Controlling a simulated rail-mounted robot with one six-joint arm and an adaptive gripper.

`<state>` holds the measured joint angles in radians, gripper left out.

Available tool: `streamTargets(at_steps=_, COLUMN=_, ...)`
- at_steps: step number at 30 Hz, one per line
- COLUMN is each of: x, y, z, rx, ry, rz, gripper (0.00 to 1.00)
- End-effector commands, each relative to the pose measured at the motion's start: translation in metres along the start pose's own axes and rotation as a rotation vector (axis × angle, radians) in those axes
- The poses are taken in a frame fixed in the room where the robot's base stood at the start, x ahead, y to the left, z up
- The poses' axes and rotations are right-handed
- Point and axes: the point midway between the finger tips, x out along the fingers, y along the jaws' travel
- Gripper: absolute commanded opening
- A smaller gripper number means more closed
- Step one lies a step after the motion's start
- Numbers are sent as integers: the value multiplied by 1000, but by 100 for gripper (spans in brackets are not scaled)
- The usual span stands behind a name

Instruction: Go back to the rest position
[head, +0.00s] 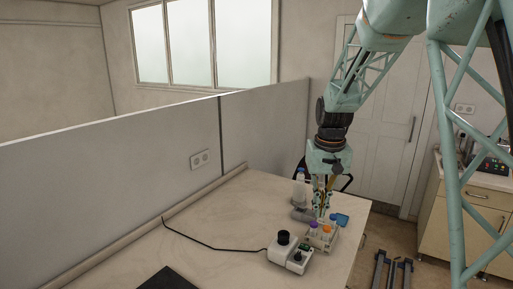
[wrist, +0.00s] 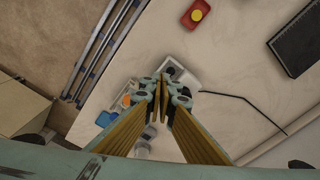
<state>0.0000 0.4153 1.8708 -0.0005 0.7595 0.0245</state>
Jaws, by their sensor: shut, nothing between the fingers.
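My gripper (head: 322,208) points down above the far right part of the table, just over a small rack (head: 322,244) of capped tubes. In the wrist view, my gripper (wrist: 162,92) has its fingers together with nothing between them. The rack holds tubes with orange and purple caps; an orange cap (wrist: 127,101) shows beside the fingers in the wrist view. Part of the rack is hidden behind the fingers there.
A white device with a black knob (head: 283,238) stands left of the rack, its cable running across the table. A bottle (head: 300,186) stands behind. A blue item (head: 341,219) lies to the right. The wrist view shows a red box (wrist: 196,14) and black pad (wrist: 298,40).

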Motion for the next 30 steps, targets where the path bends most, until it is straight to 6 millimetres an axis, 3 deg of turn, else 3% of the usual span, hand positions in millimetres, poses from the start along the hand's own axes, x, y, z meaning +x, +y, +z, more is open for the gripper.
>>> streamTargets(at_steps=12, x=-51, y=1, z=53, rx=-3, ry=36, rz=-1, gripper=0)
streamTargets(at_steps=30, x=-107, y=3, z=140, rx=-8, ry=85, rz=-1, gripper=0)
